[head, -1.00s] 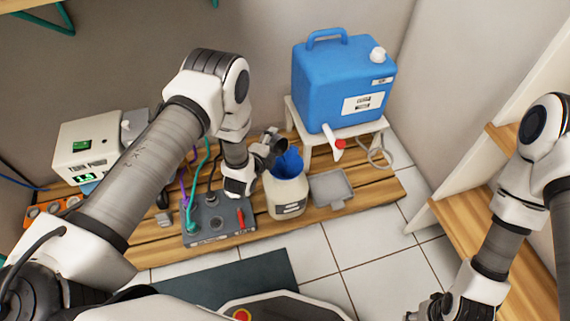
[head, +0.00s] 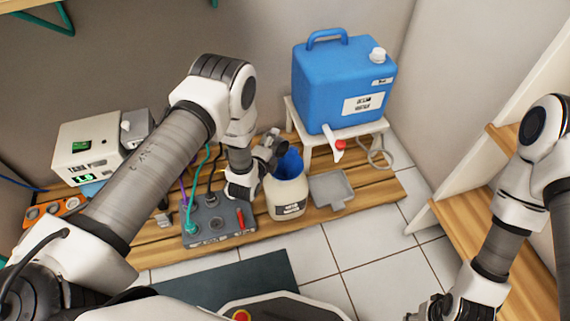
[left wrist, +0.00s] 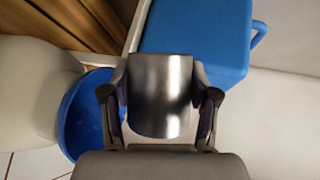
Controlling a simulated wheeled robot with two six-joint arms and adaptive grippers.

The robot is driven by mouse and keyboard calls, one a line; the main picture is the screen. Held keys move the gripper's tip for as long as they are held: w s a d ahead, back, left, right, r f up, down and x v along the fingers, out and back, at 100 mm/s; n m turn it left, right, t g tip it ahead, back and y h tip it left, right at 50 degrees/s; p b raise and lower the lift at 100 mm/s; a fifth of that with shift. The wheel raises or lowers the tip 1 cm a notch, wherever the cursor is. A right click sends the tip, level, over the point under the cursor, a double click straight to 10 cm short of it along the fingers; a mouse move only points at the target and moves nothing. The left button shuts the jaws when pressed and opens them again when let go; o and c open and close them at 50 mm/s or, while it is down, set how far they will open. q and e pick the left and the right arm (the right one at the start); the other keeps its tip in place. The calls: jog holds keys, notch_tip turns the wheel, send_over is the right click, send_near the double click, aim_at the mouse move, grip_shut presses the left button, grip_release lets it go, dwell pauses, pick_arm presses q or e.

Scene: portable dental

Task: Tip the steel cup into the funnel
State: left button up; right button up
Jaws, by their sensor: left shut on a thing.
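The blue funnel (head: 291,162) sits in the mouth of a cream jug (head: 287,196) on the wooden bench. My left gripper (head: 268,151) is just left of the funnel, above the jug's shoulder. In the left wrist view my left gripper (left wrist: 160,98) is shut on the shiny steel cup (left wrist: 160,82), with a finger on each side. The funnel (left wrist: 88,115) lies left of the cup there. The cup is hard to make out in the head view, and its contents are hidden. My right gripper (head: 428,309) is at the bottom edge, too small to read.
A blue water container (head: 325,85) with a red tap stands on a white stool (head: 350,130) behind the jug. A grey control box (head: 217,222) with cables is left of the jug, and a grey tray (head: 330,190) is right. A white device (head: 87,150) stands far left.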

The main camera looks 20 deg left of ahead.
pick_arm(q)
jog(key=shift+s+r+m+y, duration=0.1)
jog(key=shift+r+m+y, duration=0.1)
jog(key=shift+m+y, duration=0.1)
dwell(0.4)
jog(key=shift+t, duration=0.3)
